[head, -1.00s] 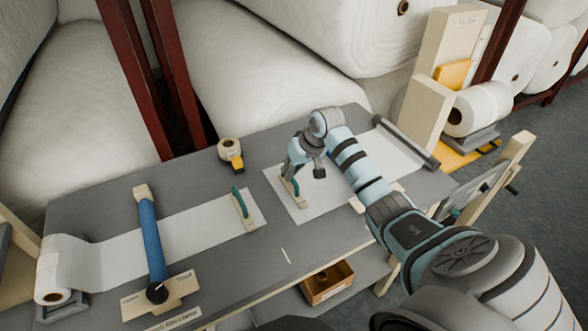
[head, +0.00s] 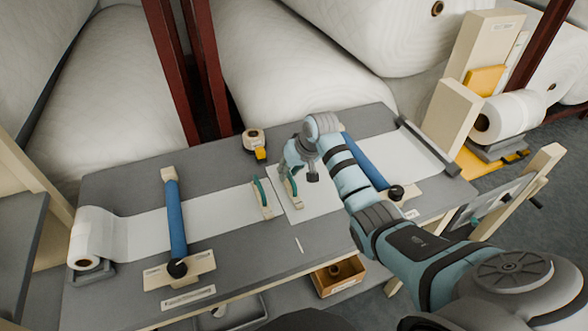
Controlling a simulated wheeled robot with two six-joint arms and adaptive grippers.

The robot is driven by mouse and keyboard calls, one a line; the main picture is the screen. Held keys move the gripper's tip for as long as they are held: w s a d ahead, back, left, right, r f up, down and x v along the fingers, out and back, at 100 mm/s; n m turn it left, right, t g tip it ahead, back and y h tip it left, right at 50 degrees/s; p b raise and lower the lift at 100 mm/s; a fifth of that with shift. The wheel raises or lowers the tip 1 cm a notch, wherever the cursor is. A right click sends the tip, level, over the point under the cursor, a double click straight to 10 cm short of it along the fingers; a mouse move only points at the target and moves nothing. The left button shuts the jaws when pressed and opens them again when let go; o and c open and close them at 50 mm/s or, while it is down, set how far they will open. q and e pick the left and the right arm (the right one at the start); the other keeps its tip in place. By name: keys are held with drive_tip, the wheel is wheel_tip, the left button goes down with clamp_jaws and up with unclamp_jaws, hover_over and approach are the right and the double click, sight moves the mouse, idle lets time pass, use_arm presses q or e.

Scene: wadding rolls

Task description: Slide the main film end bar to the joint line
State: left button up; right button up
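My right gripper (head: 291,178) is at the green-handled end bar (head: 293,193) on the right-hand white film (head: 315,197). Its fingers appear closed on the handle and partly hide it. A second end bar (head: 262,198) with a green handle lies close to the left, on the end of the left-hand white film (head: 220,217). The two film ends lie very near each other; I cannot tell whether they overlap. A short white mark (head: 299,244) lies on the grey table in front of them. My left gripper is not in view.
A blue clamp bar (head: 175,222) crosses the left film, and another (head: 366,162) lies partly behind my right arm. A yellow-and-white tape dispenser (head: 254,144) stands at the back. An open box (head: 337,277) sits below the table's front edge. The grey table (head: 245,255) is clear in front.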

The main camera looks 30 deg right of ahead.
drive_tip(key=shift+w+a, duration=0.1)
drive_tip(key=v, duration=1.2)
